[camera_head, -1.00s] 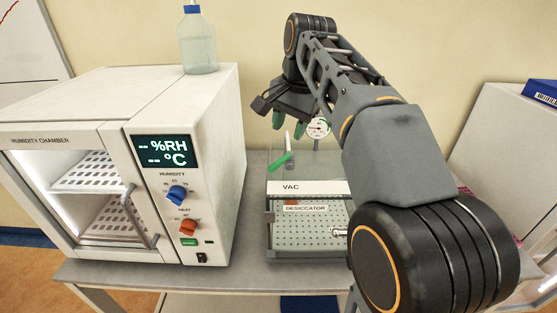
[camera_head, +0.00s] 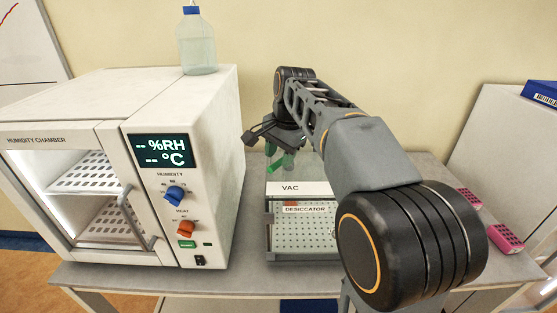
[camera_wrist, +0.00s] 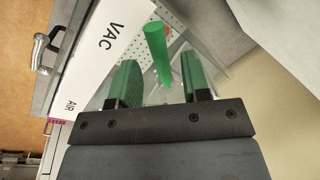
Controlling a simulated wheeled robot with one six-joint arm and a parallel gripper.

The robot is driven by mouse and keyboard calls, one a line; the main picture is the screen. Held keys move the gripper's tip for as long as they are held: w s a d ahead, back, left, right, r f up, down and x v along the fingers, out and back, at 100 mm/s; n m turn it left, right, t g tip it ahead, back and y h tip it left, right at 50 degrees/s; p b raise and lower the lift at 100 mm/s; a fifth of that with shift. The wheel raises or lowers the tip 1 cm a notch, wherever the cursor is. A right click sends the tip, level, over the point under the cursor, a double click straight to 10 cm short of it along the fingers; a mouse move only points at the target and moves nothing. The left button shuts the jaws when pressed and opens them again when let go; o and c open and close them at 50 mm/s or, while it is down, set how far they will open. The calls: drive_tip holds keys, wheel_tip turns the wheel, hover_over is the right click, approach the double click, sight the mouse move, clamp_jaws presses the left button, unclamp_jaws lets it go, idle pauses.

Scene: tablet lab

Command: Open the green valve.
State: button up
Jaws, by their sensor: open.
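The green valve handle (camera_wrist: 158,52) shows in the wrist view as a green bar beside the white VAC label (camera_wrist: 108,40). My gripper (camera_wrist: 158,78) is open, with its two green-padded fingers on either side of the near part of the handle. I cannot tell whether either finger touches it. In the head view my gripper (camera_head: 281,160) is low over the back of the clear desiccator (camera_head: 305,252), behind the VAC label (camera_head: 298,188). There the valve is hidden or merges with the green fingers. The gauge is hidden in the head view.
A humidity chamber (camera_head: 70,95) stands close on the left, with a bottle (camera_head: 197,45) on top. Pink objects (camera_head: 508,238) lie on the table to the right. A pale cabinet (camera_head: 500,140) stands at the far right. The wall is behind.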

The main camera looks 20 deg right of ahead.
drive_tip(key=shift+w+a+f, duration=0.15)
drive_tip(key=shift+f, duration=0.8)
clamp_jaws()
